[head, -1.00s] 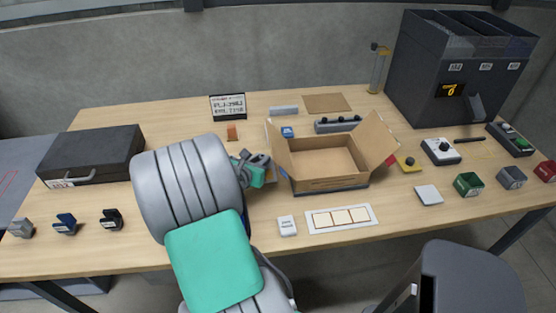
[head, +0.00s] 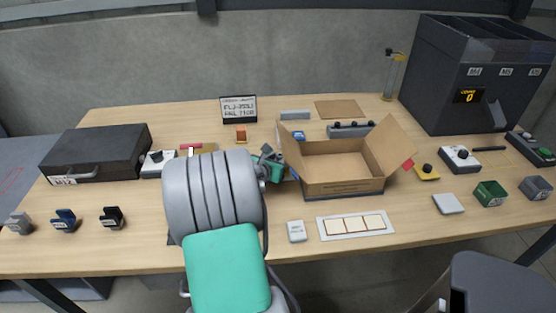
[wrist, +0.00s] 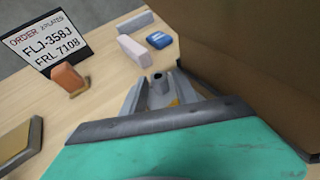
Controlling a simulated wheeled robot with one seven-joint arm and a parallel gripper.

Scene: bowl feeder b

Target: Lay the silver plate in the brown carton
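The brown carton (head: 345,187) stands open on the table, right of centre, with its flaps spread; its inside looks empty in the head view. Its wall (wrist: 245,50) fills the right of the wrist view. My gripper (head: 272,165) is just left of the carton, partly hidden by my arm. In the wrist view my gripper (wrist: 160,88) points over the table beside the carton wall. Its fingers are close together, and I cannot make out whether anything is between them. A flat pale grey square (head: 447,203) lies right of the carton; I cannot tell whether it is the silver plate.
An order sign (head: 238,108) stands at the back, with an orange block (head: 241,136) before it. A white strip with pale squares (head: 322,229) and a small white box (head: 297,231) lie in front of the carton. A tall dark machine (head: 440,105) stands back right; a black case (head: 95,150) lies left.

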